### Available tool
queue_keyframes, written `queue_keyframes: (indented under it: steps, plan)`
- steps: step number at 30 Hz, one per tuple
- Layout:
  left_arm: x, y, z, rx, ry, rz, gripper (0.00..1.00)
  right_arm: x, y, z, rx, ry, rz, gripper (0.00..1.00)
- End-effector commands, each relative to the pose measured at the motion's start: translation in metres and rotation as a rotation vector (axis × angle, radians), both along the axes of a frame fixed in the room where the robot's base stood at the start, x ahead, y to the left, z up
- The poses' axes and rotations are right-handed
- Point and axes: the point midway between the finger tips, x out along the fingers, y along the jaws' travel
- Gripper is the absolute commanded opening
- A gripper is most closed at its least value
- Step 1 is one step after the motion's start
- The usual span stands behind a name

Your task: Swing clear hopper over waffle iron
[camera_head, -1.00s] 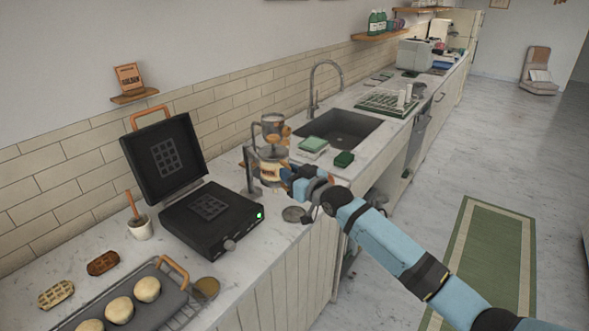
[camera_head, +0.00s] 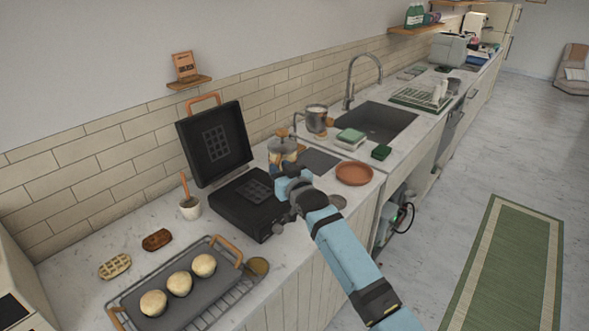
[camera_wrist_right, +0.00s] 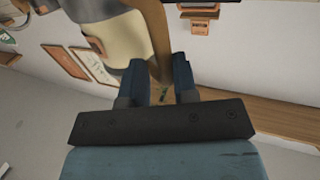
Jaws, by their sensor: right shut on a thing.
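The clear hopper (camera_head: 283,145) hangs near the back right corner of the waffle iron's base. The open black waffle iron (camera_head: 252,197) stands with its gridded lid (camera_head: 216,143) raised at the back. My right gripper (camera_head: 292,186) hides the hopper's lower part and the iron's right side. In the right wrist view my right gripper (camera_wrist_right: 161,82) is shut on a brown handle (camera_wrist_right: 156,35), beside the hopper's cream body (camera_wrist_right: 105,30). The hopper's outlet is hidden. My left gripper is not in view.
A metal pot (camera_head: 316,120) stands behind the hopper. A terracotta plate (camera_head: 354,173) and a sink (camera_head: 372,122) are to the right. A rack with several buns (camera_head: 165,300) is at the front left. A cup with a brush (camera_head: 190,208) stands left of the iron.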

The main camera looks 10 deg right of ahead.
Motion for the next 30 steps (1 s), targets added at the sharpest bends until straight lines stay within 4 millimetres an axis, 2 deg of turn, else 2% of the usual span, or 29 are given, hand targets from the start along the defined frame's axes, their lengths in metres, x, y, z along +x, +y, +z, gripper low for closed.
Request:
queue_keyframes:
  steps: [1, 9, 25, 26, 27, 30]
  plan:
    - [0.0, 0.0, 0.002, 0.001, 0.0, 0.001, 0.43, 0.004, 0.003, 0.007, 0.002, -0.01, -0.017, 0.0]
    - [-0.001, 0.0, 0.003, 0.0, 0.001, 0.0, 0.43, 0.01, 0.015, 0.008, -0.002, -0.014, -0.068, 0.0]
    - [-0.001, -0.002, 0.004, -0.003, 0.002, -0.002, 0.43, 0.012, 0.016, 0.009, -0.004, -0.019, -0.082, 0.0]
    - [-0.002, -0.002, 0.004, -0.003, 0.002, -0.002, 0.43, 0.012, 0.016, 0.009, -0.004, -0.019, -0.082, 0.29]
    - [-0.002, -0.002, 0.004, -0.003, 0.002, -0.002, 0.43, 0.012, 0.016, 0.009, -0.004, -0.019, -0.082, 0.38]
    - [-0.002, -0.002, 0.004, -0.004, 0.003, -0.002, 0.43, 0.011, 0.017, 0.008, -0.003, -0.016, -0.08, 0.38]
